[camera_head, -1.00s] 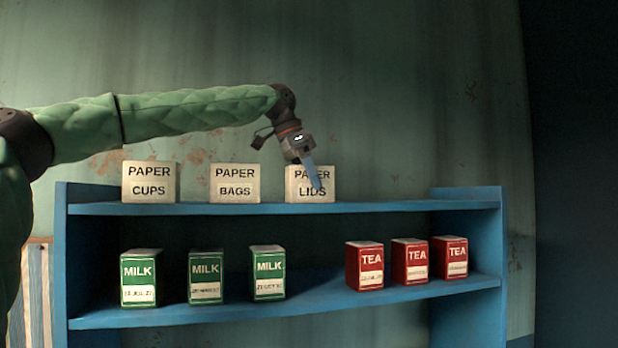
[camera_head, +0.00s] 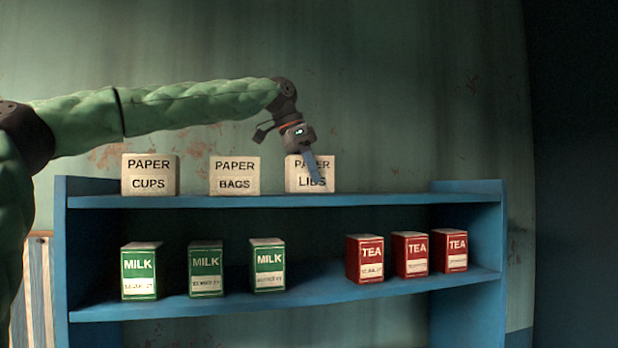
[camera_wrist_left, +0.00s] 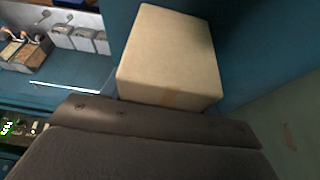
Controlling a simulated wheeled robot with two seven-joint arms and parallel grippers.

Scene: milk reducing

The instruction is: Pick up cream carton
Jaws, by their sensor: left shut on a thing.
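The cream carton labelled PAPER LIDS (camera_head: 298,174) is the rightmost of three cream cartons on the blue shelf's top board. My left gripper (camera_head: 314,170) reaches down to it from above, with a finger across its front and over part of the label. The gripper is shut on this carton. The carton is upright; I cannot tell whether its base is clear of the board. In the left wrist view the carton (camera_wrist_left: 168,55) is close up, next to the dark gripper body. The other finger is hidden. My right gripper is not in view.
Cream cartons PAPER BAGS (camera_head: 234,175) and PAPER CUPS (camera_head: 150,174) stand to the left. Three green milk cartons (camera_head: 205,270) and three red tea cartons (camera_head: 411,255) stand on the lower board (camera_head: 320,297). The top board (camera_head: 390,204) is bare right of the held carton.

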